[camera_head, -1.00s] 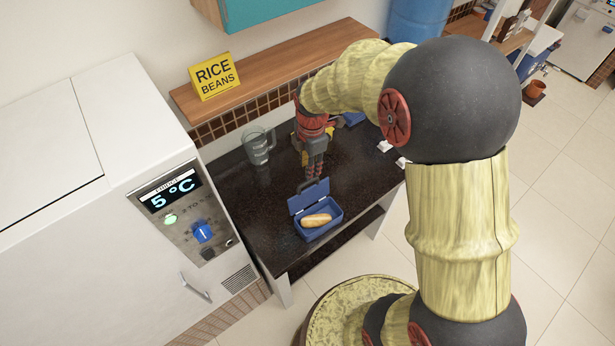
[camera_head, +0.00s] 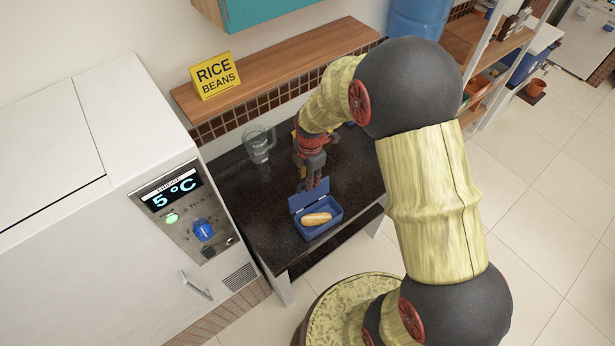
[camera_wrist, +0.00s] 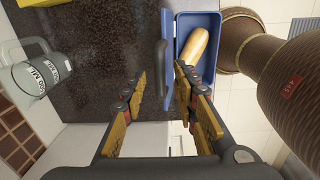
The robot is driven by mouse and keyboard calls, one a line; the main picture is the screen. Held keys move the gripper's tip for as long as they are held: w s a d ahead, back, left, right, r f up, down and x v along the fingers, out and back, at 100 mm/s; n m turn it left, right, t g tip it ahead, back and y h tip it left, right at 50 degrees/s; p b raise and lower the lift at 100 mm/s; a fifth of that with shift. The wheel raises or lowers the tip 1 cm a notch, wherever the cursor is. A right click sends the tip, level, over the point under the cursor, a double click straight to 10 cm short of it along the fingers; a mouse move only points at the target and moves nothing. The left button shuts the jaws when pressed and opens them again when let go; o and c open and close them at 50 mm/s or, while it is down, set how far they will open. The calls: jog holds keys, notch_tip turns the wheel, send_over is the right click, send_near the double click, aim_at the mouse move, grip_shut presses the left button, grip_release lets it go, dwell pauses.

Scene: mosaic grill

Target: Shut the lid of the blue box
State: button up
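The blue box (camera_head: 336,213) stands on the black counter with its lid (camera_head: 307,196) raised, standing up at the back edge. A bread roll (camera_head: 316,219) lies inside; it also shows in the wrist view (camera_wrist: 195,46). My gripper (camera_head: 314,180) points down just behind the lid in the head view. In the wrist view my gripper (camera_wrist: 160,80) is open, its yellow-padded fingers apart. The lid (camera_wrist: 163,65) shows edge-on as a blue strip between them, and the right finger overlaps the box (camera_wrist: 211,78). I cannot tell whether a finger touches the lid.
A clear measuring jug (camera_head: 259,144) stands on the counter (camera_head: 262,212) to the left of my gripper. A wooden shelf (camera_head: 290,62) with a yellow rice and beans sign (camera_head: 214,75) is on the wall behind. A white fridge (camera_head: 100,200) stands left of the counter.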

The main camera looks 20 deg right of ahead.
jog(key=shift+c, duration=0.5)
grip_shut()
dwell(0.3)
